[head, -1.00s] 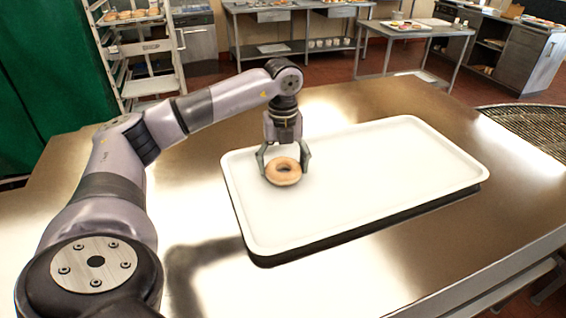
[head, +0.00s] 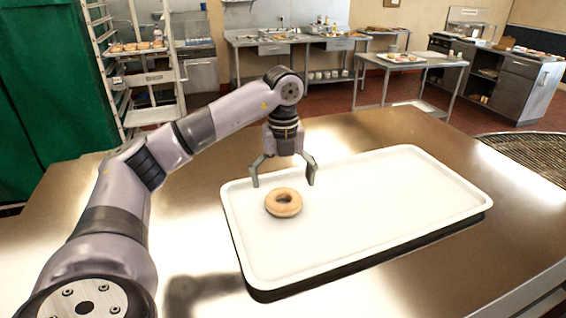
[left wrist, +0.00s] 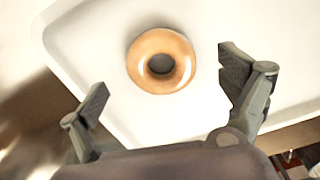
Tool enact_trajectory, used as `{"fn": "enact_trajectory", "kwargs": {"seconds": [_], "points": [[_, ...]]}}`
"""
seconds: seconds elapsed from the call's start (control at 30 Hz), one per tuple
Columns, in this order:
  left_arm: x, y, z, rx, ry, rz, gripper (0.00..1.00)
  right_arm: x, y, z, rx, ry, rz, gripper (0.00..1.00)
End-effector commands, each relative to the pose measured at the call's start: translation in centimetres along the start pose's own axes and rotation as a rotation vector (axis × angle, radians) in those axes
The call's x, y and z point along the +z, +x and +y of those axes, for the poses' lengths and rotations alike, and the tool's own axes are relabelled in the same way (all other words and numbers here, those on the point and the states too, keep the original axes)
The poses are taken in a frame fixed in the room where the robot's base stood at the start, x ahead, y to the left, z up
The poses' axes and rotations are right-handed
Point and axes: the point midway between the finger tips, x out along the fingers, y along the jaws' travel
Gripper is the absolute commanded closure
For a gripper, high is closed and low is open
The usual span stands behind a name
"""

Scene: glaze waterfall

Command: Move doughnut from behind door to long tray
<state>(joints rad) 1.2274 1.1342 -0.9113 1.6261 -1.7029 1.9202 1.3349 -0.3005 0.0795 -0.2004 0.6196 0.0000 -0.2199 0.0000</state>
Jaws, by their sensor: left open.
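A glazed ring doughnut (head: 284,209) lies flat on the left part of a long white tray (head: 400,205). My left gripper (head: 283,181) is open and empty just above and behind the doughnut, with its fingers spread wide. In the left wrist view the doughnut (left wrist: 161,77) lies on the white tray (left wrist: 100,40), beyond the open fingers of my left gripper (left wrist: 168,88) and apart from them. No door shows near the tray. My right gripper is not in these views.
The tray rests on a shiny metal table (head: 400,128) with bare surface around it. A rack with pastries (head: 135,47) and a green surface (head: 40,90) stand at the back left. A round wire grate (head: 530,152) is at the right.

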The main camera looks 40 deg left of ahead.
Motion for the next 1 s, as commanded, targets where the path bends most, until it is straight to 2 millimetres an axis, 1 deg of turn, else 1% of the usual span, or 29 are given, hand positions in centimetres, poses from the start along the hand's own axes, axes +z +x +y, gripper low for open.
{"fn": "enact_trajectory", "kwargs": {"seconds": [0.03, 0.1, 0.2, 0.4, 0.6, 1.0], "points": [[0.0, -1.1, -0.2, -0.007, 0.001, -0.004, 0.05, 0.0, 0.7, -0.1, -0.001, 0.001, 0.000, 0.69], [0.0, -2.9, -0.1, -0.006, 0.001, -0.004, 0.05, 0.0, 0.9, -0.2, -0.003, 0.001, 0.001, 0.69], [0.1, -5.1, 0.0, -0.003, -0.001, -0.004, 0.05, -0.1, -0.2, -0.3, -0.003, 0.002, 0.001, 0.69], [0.0, -7.2, 0.0, -0.001, 0.000, -0.002, 0.05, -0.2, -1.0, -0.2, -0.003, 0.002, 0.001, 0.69], [0.0, -7.8, 0.0, 0.000, -0.001, 0.000, 0.05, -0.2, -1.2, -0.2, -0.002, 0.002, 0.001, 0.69], [0.0, -7.8, 0.0, 0.001, -0.001, 0.000, 0.05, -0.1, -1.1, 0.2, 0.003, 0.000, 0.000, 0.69]]}}
